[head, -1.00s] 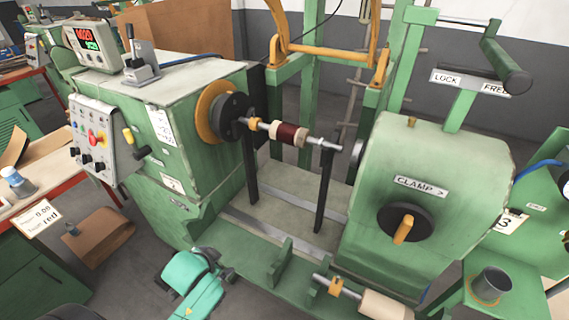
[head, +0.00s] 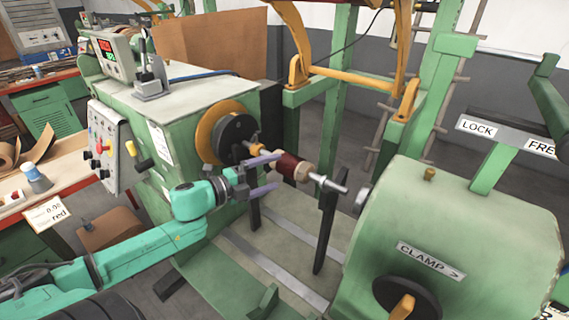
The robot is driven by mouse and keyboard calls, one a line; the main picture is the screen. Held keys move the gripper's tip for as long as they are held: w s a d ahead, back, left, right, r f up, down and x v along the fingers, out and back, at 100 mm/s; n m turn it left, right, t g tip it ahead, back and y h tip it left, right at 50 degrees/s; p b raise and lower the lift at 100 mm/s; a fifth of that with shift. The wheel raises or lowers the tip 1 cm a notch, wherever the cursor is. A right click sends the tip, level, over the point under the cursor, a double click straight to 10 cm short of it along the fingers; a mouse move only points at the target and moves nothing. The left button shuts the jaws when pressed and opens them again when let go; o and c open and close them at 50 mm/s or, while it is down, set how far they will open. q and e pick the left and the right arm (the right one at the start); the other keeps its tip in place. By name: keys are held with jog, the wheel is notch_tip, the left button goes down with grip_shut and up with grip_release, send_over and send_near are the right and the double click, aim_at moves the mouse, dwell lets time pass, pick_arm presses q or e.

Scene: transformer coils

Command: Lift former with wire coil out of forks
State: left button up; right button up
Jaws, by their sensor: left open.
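The former with its dark red wire coil (head: 290,167) sits on a metal shaft (head: 330,184) between the winding machine's faceplate (head: 235,137) and the clamp housing (head: 450,235). Two black upright forks are under the shaft: the right fork (head: 326,228) shows clearly, and the left fork (head: 255,212) is partly hidden by my gripper. My left gripper (head: 272,173) is open, with its two purple-grey fingers pointing right towards the former's left part. The fingers overlap that part in the picture; I cannot tell whether they touch it. My right gripper is not in view.
The green machine cabinet (head: 190,110) stands left of the former. An orange bar frame (head: 350,77) rises behind it. A control box (head: 105,145) and a workbench (head: 70,170) are at the left. Open space lies between the forks and the clamp housing.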

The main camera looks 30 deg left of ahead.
aim_at(283, 170)
pick_arm(q)
jog(key=x, duration=0.3)
jog(key=shift+w+d, duration=0.2)
jog(key=shift+w, duration=0.15)
jog(key=shift+x, duration=1.2)
jog(key=shift+w+r+p, duration=0.15)
jog(key=shift+w+p, duration=0.15)
jog(key=shift+p, duration=0.25)
jog(key=p+x, duration=0.1)
jog(key=x, duration=0.2)
jog(key=shift+w+d, duration=0.2)
jog(key=shift+w, duration=0.05)
jog(key=shift+w+d+f, duration=0.15)
jog(key=shift+w+f, duration=0.05)
jog(key=shift+f, duration=0.15)
jog(key=shift+s, duration=0.15)
jog(key=c, duration=1.5)
jog(key=shift+r, duration=0.15)
grip_shut()
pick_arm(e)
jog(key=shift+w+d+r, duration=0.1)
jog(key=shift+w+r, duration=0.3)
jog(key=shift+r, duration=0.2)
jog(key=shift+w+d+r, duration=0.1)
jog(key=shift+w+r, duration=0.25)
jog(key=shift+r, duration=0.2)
